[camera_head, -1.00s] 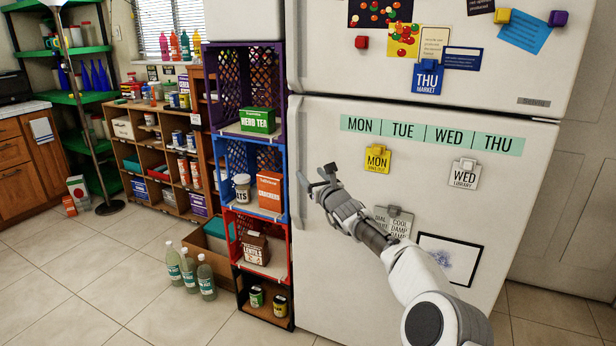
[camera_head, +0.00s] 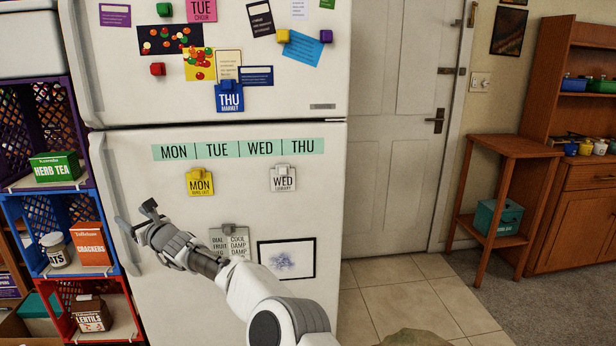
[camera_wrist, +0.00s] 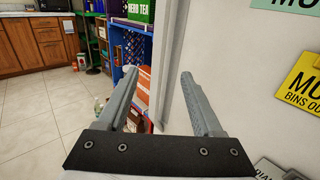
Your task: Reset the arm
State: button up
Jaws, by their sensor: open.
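My gripper (camera_head: 137,217) is in front of the left side of the white fridge (camera_head: 327,200), near the fridge's long door handle. The crate stack and the fridge's edge show beyond the fingers. My arm reaches up from the bottom of the head view, in front of the fridge's lower door. Whether the fingers touch the handle I cannot tell.
Stacked crates (camera_head: 67,271) with a herb tea box (camera_head: 55,168) and a crackers box (camera_head: 91,243) stand left of the fridge. The fridge door carries notes and magnets.

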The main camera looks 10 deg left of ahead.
jog(key=s+d+r+n+g, duration=0.2)
jog(key=d+r+n, duration=0.4)
jog(key=r+n, duration=0.15)
jog(key=s+d+r+n+g, duration=0.1)
jog(key=s+d+r+n, duration=0.1)
jog(key=d+r+n, duration=0.55)
jog(key=s+d+r+n+h, duration=0.2)
jog(key=d+r, duration=0.1)
jog(key=d, duration=0.5)
jog(key=s+d+f+n+t+h, duration=0.1)
jog(key=s+d+f+n+h, duration=0.25)
jog(key=d, duration=1.05)
jog(key=s+d+f+t+h, duration=0.15)
jog(key=s+d+h, duration=0.35)
jog(key=d, duration=0.9)
jog(key=s+d+f+n+h, duration=0.25)
jog(key=s+d, duration=0.25)
jog(key=d, duration=0.9)
jog(key=s+d+f+h, duration=0.4)
jog(key=s+d+f, duration=0.2)
jog(key=s+d, duration=0.4)
notch_tip(320, 180, up, 15)
jog(key=d+p, duration=0.1)
jog(key=p, duration=1.4)
jog(key=shift+w+f+m+g, duration=0.15)
jog(key=shift+w+m+g, duration=0.15)
jog(key=shift+g, duration=0.05)
jog(key=shift+d, duration=0.1)
